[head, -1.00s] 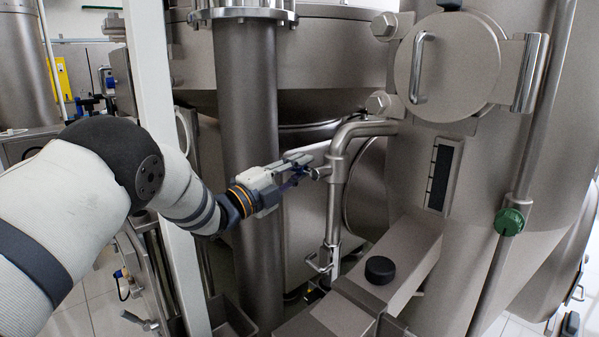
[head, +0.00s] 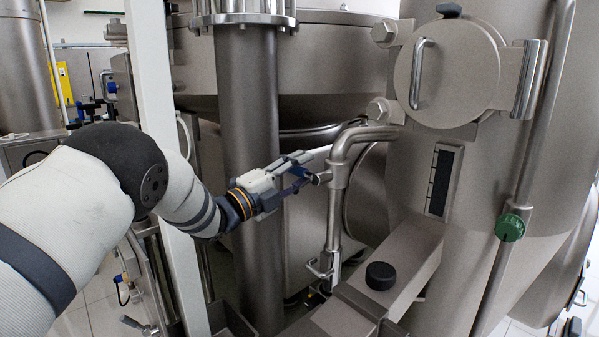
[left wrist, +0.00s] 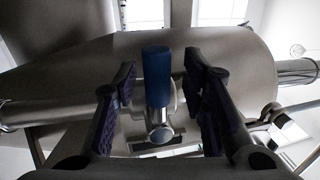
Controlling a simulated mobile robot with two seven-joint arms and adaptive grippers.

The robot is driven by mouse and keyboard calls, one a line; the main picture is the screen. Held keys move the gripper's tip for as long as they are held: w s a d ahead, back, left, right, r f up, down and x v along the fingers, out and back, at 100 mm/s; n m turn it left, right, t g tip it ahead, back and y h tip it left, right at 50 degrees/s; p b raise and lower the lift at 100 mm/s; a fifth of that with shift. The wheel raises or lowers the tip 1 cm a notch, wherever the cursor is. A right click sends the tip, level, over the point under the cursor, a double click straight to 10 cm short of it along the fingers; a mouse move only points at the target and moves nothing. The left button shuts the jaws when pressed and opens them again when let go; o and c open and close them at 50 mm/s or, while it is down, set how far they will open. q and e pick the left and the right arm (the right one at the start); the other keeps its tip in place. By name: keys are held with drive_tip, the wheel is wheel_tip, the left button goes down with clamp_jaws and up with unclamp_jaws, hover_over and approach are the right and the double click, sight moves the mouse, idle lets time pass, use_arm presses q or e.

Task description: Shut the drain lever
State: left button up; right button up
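A lever with a blue grip (left wrist: 157,75) stands between the fingers of my left gripper (left wrist: 162,95) in the left wrist view. A round metal end shows below the blue grip. The fingers are spread, with a gap on each side of the grip. In the head view my left gripper (head: 303,172) is open beside a bent steel drain pipe (head: 336,205), at a short metal stub (head: 323,177) on its left side. The blue grip is hard to tell from the fingers there. My right gripper is not in view.
A thick steel column (head: 248,110) stands behind my left wrist, and a white post (head: 155,90) is close to my forearm. A small metal handle (head: 318,267) sits lower on the pipe. The large vessel (head: 480,190) fills the right side.

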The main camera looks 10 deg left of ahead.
use_arm(q)
drive_tip(key=v, duration=1.2)
